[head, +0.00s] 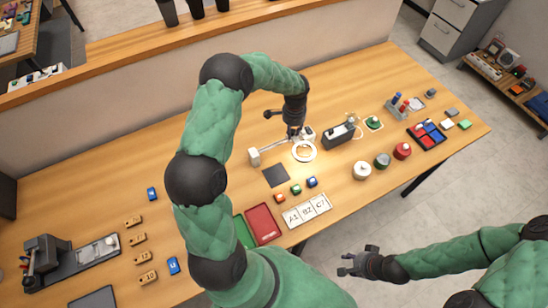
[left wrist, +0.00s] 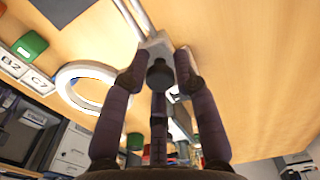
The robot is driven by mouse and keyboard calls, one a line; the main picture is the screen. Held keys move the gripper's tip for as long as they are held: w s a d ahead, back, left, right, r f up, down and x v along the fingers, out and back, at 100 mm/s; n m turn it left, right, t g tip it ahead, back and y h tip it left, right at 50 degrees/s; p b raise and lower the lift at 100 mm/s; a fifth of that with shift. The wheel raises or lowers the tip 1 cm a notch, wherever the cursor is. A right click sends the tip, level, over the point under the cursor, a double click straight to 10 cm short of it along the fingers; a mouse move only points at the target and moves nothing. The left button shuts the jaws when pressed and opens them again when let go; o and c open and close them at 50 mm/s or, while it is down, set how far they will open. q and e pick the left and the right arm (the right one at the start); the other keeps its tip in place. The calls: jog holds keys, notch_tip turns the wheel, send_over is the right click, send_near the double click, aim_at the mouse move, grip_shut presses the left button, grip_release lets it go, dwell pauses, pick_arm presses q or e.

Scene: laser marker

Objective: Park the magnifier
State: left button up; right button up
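The magnifier has a white ring head (head: 304,152) on a pale arm that runs left to a clamp block (head: 254,157) on the table. In the left wrist view its ring (left wrist: 68,88) lies left of my fingers, and a pale bracket with a dark knob (left wrist: 160,73) sits between them. My left gripper (head: 294,133) is over the magnifier just above its ring. Its fingers (left wrist: 159,62) flank the knob closely; whether they press on it cannot be told. My right gripper (head: 357,262) is open and empty, off the table's front edge.
A dark box device (head: 339,135) stands right of the ring. A dark square pad (head: 276,175), small coloured blocks (head: 296,189) and a labelled card (head: 306,211) lie in front. Round pots (head: 362,170) stand further right. The table's left middle is mostly clear.

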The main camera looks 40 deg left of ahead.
pick_arm(q)
jog(key=shift+o, duration=0.9)
jog(key=shift+s+f, duration=0.25)
jog(key=shift+f, duration=0.15)
jog(key=shift+r, duration=0.2)
jog(key=shift+w+r+p, duration=0.15)
jog(key=shift+r+p, duration=0.2)
jog(key=shift+r, duration=0.15)
jog(key=shift+r+p, duration=1.75)
jog(key=shift+r, duration=1.4)
jog(key=shift+f, duration=0.1)
